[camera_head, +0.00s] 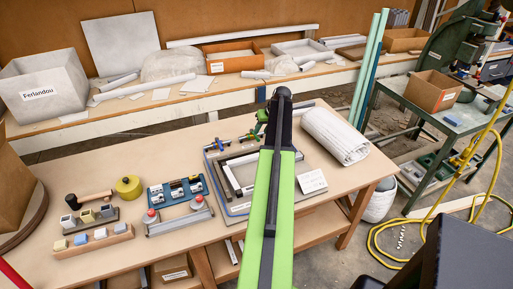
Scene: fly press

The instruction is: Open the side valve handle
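My green and black arm reaches from the bottom centre out over the workbench. My gripper (279,112) is at its dark far end, seen from behind and small, so its fingers cannot be made out. A pipe assembly (229,176) with grey pipes and a blue line lies on the workbench, partly hidden behind my arm. Small coloured valve parts (217,146) show at its back left, and a green part (261,116) is beside my gripper. Which of these is the side valve handle, and whether my gripper touches it, I cannot tell.
The workbench (115,165) also holds a blue block with fittings (178,191), a grey rail with red knobs (178,217), a yellow roll (129,187), a mallet (88,198) and a white roll (335,135). Green poles (366,75) stand behind at the right. A yellow hose (432,212) lies right.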

